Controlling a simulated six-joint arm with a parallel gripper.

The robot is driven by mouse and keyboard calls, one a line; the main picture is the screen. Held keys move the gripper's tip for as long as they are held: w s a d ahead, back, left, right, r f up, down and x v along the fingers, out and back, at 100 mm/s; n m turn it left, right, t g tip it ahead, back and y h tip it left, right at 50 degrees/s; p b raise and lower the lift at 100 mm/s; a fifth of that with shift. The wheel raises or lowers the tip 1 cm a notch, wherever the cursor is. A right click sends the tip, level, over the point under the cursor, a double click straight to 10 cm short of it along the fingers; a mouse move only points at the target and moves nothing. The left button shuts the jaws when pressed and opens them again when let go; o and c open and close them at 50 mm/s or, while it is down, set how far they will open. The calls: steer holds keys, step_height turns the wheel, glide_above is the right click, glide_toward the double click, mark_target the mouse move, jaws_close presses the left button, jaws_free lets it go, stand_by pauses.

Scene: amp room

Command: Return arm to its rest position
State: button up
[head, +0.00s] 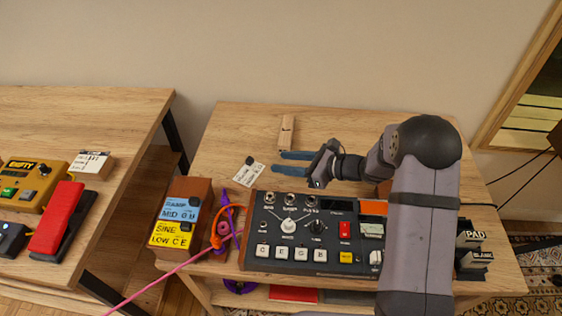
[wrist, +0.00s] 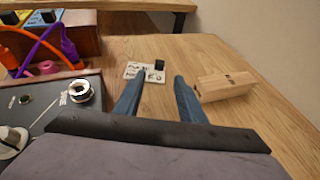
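My gripper (head: 281,163) is open, its two blue fingers apart with nothing between them. In the head view it points left over the back part of the table, behind the grey synth panel (head: 288,263). In the wrist view the two blue fingertips (wrist: 159,79) show with a clear gap between them. A white card with a dark knob on it (wrist: 145,72) lies beyond the fingertips. A small wooden block (wrist: 226,88) lies to the right of the fingers. How high the fingers are above the table is hard to tell.
A wooden box with blue and yellow labels (head: 179,213) stands left of the synth, with purple and orange cables (head: 222,226) between them. A second table (head: 128,107) at left holds a yellow box (head: 35,183) and a red pedal (head: 56,218). The back left tabletop is clear.

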stand_by(0.4)
